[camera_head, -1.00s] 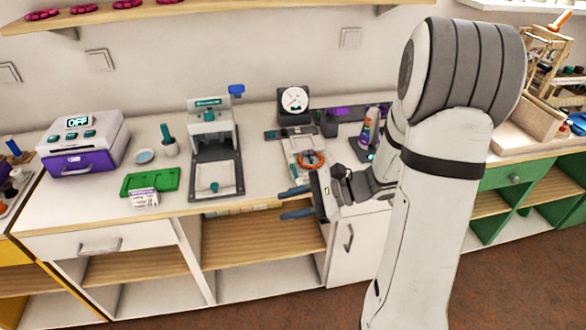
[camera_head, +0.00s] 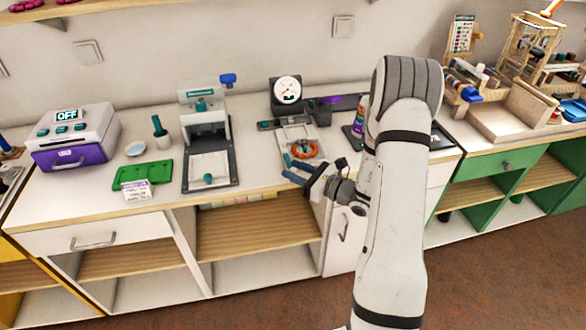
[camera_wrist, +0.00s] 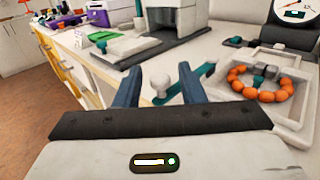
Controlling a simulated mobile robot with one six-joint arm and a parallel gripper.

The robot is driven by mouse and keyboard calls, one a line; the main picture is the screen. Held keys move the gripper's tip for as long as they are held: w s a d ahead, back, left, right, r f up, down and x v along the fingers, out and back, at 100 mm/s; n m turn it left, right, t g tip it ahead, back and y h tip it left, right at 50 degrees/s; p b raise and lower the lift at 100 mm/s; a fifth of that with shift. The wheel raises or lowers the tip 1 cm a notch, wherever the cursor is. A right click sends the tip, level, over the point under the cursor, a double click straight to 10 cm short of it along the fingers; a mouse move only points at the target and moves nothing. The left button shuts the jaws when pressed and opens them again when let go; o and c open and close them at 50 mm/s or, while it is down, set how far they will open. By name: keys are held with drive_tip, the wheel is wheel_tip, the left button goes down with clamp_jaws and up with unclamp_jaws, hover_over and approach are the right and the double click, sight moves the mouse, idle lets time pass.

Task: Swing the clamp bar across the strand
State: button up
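The strand, a ring of orange beads (camera_wrist: 262,82), lies in a white square frame on the counter; it also shows in the head view (camera_head: 305,150). A teal bar (camera_wrist: 189,84), which looks like the clamp bar, sticks out left of the frame, beside the strand and not across it. A pale grey knob (camera_wrist: 159,81) stands at its near end. My gripper (camera_wrist: 161,72) is open, its blue fingers apart on either side of the knob in the wrist view. Contact cannot be told. In the head view my gripper (camera_head: 286,168) is at the counter's front edge, by the frame.
A dial gauge (camera_head: 287,90) stands behind the frame. A grey press-like device (camera_head: 208,124) is to the left, then a green tray (camera_head: 143,175) and a purple-and-white box marked OFF (camera_head: 73,137). A bottle (camera_head: 360,112) stands right of the frame, close to my arm.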

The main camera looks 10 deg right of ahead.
drive_tip(key=shift+w+a, duration=0.35)
drive_tip(key=shift+c, duration=0.3)
clamp_jaws()
